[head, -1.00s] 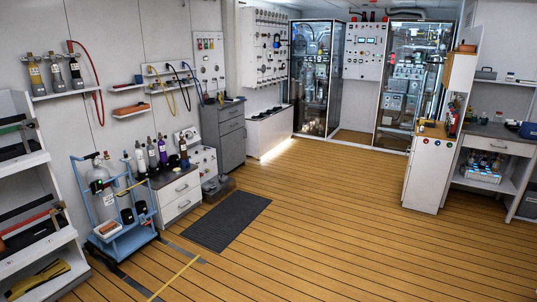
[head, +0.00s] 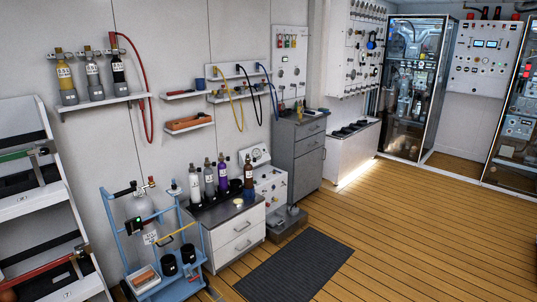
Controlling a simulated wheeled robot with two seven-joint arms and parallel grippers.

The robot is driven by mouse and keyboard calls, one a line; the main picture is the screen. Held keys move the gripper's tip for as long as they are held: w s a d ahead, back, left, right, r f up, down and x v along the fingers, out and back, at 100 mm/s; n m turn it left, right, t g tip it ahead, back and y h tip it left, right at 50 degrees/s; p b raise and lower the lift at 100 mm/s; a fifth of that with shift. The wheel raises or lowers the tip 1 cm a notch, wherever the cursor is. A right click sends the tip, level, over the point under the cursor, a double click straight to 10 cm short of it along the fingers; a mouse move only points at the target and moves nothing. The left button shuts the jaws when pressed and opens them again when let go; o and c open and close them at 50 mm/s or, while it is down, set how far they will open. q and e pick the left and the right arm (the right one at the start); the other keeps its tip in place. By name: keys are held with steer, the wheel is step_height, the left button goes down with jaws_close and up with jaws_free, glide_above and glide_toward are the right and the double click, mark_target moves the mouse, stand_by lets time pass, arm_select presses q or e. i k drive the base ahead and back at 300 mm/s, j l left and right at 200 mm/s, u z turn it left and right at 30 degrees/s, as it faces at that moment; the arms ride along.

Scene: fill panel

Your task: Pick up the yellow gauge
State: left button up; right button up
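I cannot make out a yellow gauge for certain. A small round item with a yellowish look (head: 239,203) lies on the dark top of the white drawer unit (head: 238,232), in front of several bottles; it is too small to identify. Another small yellowish item (head: 282,107) stands on the grey cabinet (head: 302,150) further back, also too small to tell. Neither of my grippers is in view.
A blue trolley (head: 165,287) with a grey cylinder stands left of the drawer unit. A white shelf rack (head: 45,215) is at the far left. A dark mat (head: 296,266) lies on the wooden floor (head: 430,235), which is clear to the right. Glass cabinets (head: 408,95) stand at the back.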

mark_target(300, 110)
steer(key=i, duration=2.3)
steer(key=i+z, duration=0.2)
steer(key=i, duration=0.35)
steer(key=i+j+z, duration=0.15)
steer(key=i, duration=0.35)
steer(key=i+j+z, duration=0.2)
steer(key=i, duration=0.3)
steer(key=i+l+z, duration=0.4)
steer(key=i+z, duration=0.2)
steer(key=i, duration=0.2)
steer(key=i+z, duration=0.3)
steer(key=i, duration=0.15)
steer(key=i+l+u, duration=0.2)
steer(key=i, duration=0.35)
steer(key=i+l+u, duration=0.2)
steer(key=i, duration=0.35)
steer(key=i+l+u, duration=0.2)
steer(key=i, duration=0.3)
